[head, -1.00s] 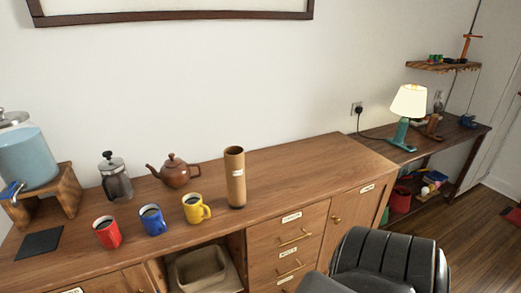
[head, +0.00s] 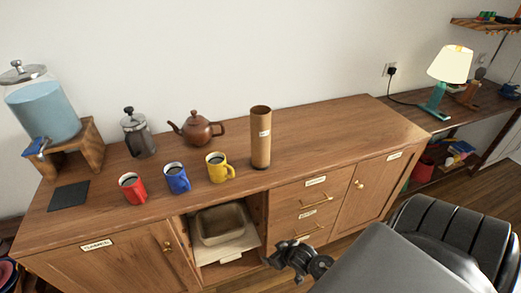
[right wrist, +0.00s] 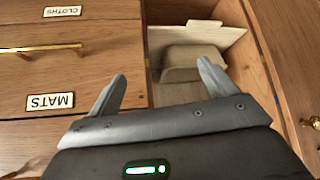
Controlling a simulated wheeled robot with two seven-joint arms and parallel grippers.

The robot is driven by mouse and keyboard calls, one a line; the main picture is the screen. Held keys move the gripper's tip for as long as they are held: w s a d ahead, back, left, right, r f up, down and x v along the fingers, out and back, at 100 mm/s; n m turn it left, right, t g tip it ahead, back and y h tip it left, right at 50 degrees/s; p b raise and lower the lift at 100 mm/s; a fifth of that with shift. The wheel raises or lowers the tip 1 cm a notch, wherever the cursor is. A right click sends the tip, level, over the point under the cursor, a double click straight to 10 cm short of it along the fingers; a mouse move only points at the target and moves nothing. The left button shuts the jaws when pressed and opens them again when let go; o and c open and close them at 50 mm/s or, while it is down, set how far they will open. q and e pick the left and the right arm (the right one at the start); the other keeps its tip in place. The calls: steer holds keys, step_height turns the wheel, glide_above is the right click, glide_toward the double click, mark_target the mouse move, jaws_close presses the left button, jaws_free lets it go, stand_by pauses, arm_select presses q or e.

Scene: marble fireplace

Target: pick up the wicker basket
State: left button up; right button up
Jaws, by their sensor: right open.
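The basket (head: 222,238) is a pale beige, open-topped rectangular container. It sits on a light board inside the open compartment of the wooden cabinet, below the mugs. In the right wrist view, the basket (right wrist: 190,72) lies ahead, between and beyond the fingers, partly hidden by the right finger. My right gripper (head: 284,254) is outside the cabinet front, to the right of and a little below the basket in the head view. In the right wrist view, my right gripper (right wrist: 160,78) is open, with nothing between its fingers. My left gripper is out of view.
Drawers (head: 312,200) flank the compartment on the right and a door (head: 125,262) with a handle on the left. The cabinet top (head: 330,135) holds red, blue and yellow mugs, a teapot (head: 196,128), a French press, a dispenser and a tall tube (head: 261,145).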

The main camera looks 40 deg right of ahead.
mark_target(267, 132)
steer(key=w+d+r+t, duration=0.3)
steer(key=r, duration=1.1)
steer(key=w+d+r+t, duration=0.2)
steer(key=w+r+t, duration=0.2)
steer(key=r, duration=1)
steer(key=w+d+r+t, duration=0.3)
steer(key=w+r, duration=0.1)
steer(key=r, duration=1)
steer(key=shift+w+d, duration=0.15)
steer(key=shift+d, duration=0.2)
steer(key=w, duration=0.5)
steer(key=shift+w+p, duration=0.3)
steer(key=shift+w, duration=0.05)
steer(key=w+p, duration=0.1)
steer(key=w, duration=0.4)
steer(key=shift+d, duration=0.15)
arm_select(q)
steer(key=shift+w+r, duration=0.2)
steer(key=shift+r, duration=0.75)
arm_select(e)
steer(key=c, duration=1.4)
steer(key=shift+o, duration=0.2)
